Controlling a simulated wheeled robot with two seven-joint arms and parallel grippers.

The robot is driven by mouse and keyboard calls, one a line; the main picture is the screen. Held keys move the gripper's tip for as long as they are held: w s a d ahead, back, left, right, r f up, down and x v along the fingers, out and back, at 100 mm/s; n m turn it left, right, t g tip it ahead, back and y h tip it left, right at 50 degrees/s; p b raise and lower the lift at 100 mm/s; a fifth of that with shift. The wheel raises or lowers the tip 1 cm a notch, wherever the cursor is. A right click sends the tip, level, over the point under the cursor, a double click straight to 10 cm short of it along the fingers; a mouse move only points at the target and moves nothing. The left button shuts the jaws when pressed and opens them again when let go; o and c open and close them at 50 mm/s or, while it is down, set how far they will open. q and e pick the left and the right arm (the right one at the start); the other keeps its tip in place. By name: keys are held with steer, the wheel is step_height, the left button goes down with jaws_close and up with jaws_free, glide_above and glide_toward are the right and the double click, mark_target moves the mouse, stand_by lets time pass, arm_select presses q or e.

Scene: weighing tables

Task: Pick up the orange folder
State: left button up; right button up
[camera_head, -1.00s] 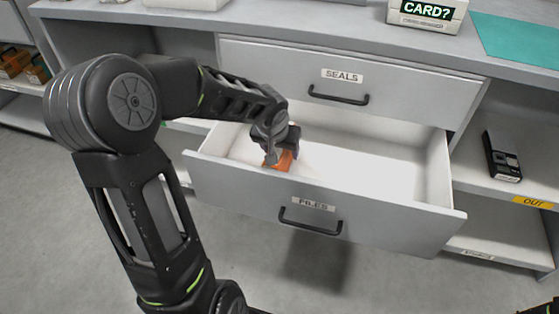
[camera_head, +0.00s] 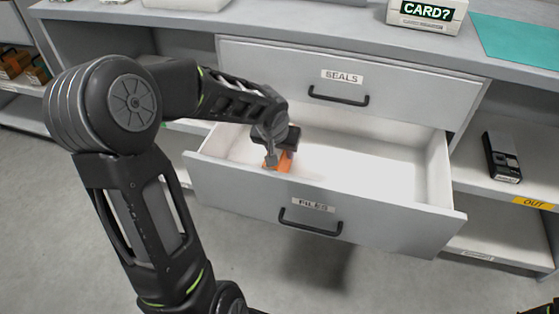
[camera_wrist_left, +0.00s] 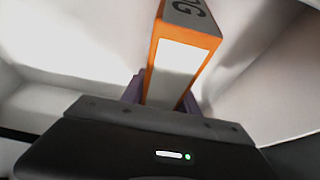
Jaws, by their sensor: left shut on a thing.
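The orange folder (camera_head: 283,161) is in the open drawer labelled FILES (camera_head: 330,218), near its front left part. In the left wrist view the orange folder (camera_wrist_left: 176,62) shows an orange edge, a pale panel and a grey face with dark lettering, partly cut off. My left gripper (camera_head: 272,158) reaches down into the drawer and is shut on the folder. The wrist view shows its fingers (camera_wrist_left: 165,92) on both sides of the folder. Its lower part is hidden by the gripper body. My right gripper is not in view.
The closed SEALS drawer (camera_head: 348,85) is above the open one. A black device (camera_head: 502,157) sits on the right shelf by an OUT label (camera_head: 532,203). A CARD? box (camera_head: 427,14) and teal mat (camera_head: 520,38) are on the counter. The drawer's right side is empty.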

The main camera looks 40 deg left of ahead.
arm_select(q)
jaws_close()
step_height(320, 180, up, 10)
steer(key=p, duration=0.4)
steer(key=shift+r, duration=0.25)
stand_by(0.4)
